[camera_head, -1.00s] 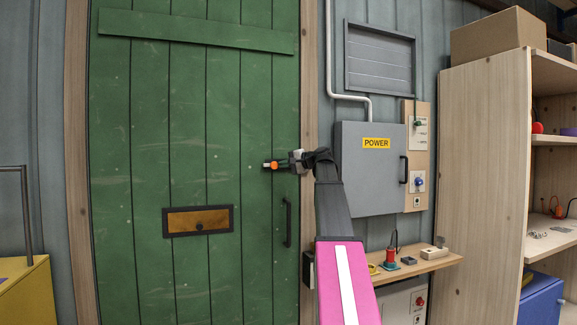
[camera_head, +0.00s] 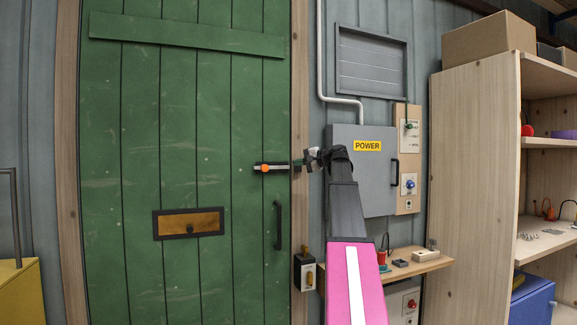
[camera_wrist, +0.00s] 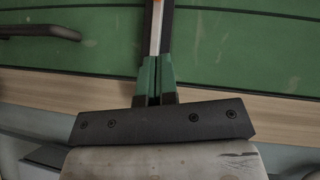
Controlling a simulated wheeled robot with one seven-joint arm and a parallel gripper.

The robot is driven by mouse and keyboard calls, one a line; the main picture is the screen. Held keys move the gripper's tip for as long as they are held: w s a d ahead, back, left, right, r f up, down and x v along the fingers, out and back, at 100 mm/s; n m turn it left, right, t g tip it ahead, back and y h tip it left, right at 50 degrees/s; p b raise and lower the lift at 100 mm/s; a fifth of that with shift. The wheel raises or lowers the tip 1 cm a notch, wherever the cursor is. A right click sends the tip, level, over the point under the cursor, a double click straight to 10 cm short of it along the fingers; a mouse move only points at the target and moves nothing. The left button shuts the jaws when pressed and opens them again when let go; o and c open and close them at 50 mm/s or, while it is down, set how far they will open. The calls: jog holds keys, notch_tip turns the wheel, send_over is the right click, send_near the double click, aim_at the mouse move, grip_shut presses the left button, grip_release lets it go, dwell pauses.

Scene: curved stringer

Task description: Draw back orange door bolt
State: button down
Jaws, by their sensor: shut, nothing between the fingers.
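The orange door bolt (camera_head: 264,168) is mounted on a dark plate at the right side of the green door (camera_head: 180,130), with a pale rod running right. My gripper (camera_head: 296,163) is right of the orange part, over the wooden door frame and the door's edge. In the wrist view, my green-tipped fingers (camera_wrist: 156,66) are together and empty. They lie in line with the pale rod (camera_wrist: 157,30), overlapping its near end in the picture. Touch cannot be told. Only a sliver of orange (camera_wrist: 158,3) shows at the top edge of the wrist view.
A dark door handle (camera_head: 279,225) is below the bolt, and shows at upper left in the wrist view (camera_wrist: 40,30). A grey POWER box (camera_head: 360,185) is on the wall behind my arm. A small shelf (camera_head: 425,262) with several items is below it. A wooden shelf unit stands right.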

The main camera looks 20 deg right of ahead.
jog(key=shift+v, duration=1.45)
jog(key=shift+f, duration=0.15)
jog(key=s+a+f+g+h, duration=0.15)
jog(key=a+f, duration=0.35)
jog(key=f, duration=0.8)
jog(key=a+f+g+h, duration=0.2)
jog(key=a+f, duration=0.3)
jog(key=f, duration=0.9)
jog(key=s+a+f+g+h, duration=0.15)
jog(key=a+f, duration=0.45)
jog(key=f, duration=0.7)
jog(key=s+a+f+n+g+h, duration=0.2)
jog(key=s+a+f, duration=0.1)
jog(key=s+f, duration=0.5)
jog(key=s+a+f+n+g+h, duration=0.2)
jog(key=s+a+f, duration=0.2)
jog(key=s+f, duration=0.4)
jog(key=s+a+f+n+g+h, duration=0.2)
jog(key=s+a+f, duration=0.2)
jog(key=s+f, duration=0.4)
notch_tip(320, 180, down, 8)
jog(key=shift+s+r+n+h, duration=0.2)
jog(key=shift+s+n+h, duration=0.1)
jog(key=shift+n, duration=0.1)
